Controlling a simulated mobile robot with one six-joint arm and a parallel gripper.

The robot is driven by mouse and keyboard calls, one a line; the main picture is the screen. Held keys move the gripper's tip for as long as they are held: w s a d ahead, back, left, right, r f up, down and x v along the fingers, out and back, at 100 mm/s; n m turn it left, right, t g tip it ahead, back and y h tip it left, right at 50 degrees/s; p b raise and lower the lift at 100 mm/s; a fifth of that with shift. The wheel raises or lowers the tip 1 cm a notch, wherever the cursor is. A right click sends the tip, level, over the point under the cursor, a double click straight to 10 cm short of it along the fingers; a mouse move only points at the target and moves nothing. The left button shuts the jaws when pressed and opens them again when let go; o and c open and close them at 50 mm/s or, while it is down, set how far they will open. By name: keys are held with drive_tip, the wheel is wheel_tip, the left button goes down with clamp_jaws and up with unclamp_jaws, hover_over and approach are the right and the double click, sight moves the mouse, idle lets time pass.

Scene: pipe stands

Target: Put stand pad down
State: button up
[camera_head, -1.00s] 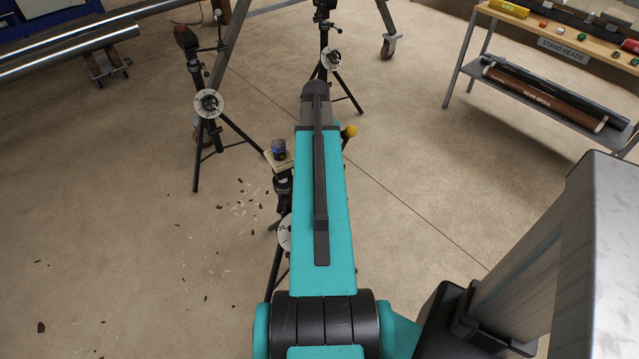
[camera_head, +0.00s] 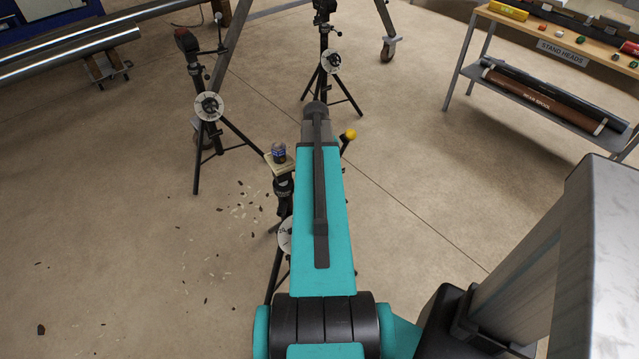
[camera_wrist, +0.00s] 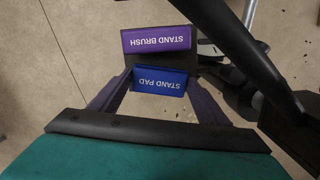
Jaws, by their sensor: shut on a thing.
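The stand pad (camera_wrist: 160,82) is a blue block with white lettering in the wrist view. My gripper (camera_wrist: 160,88) is shut on it, with one finger on each side. The purple stand brush (camera_wrist: 156,40) lies just beyond the pad, close to it. A dark surface (camera_wrist: 118,73) shows around and below the two; I cannot tell whether the pad touches it. In the head view my arm hides the gripper, pad and brush.
A black stand (camera_head: 284,187) with a wooden top and small dark jar (camera_head: 279,152) is left of my arm. A yellow knob (camera_head: 350,134) is close at its right. Two more stands (camera_head: 209,106) (camera_head: 331,62) are farther back. A shelf bench (camera_head: 540,85) stands right.

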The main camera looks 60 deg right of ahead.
drive_tip(key=shift+f, duration=1.4)
drive_tip(key=shift+f, duration=0.15)
drive_tip(key=o, duration=0.9)
drive_tip(key=shift+r, duration=0.25)
drive_tip(key=shift+w+d+r+b, duration=0.1)
drive_tip(key=shift+w+d+r, duration=0.1)
drive_tip(key=shift+r, duration=1.75)
drive_tip(key=shift+w+d+r+b, duration=0.1)
drive_tip(key=shift+w+r+b, duration=0.05)
drive_tip(key=shift+r, duration=1.85)
drive_tip(key=shift+w+d+r+b, duration=0.1)
drive_tip(key=shift+w+d+r, duration=0.1)
drive_tip(key=shift+r, duration=1.75)
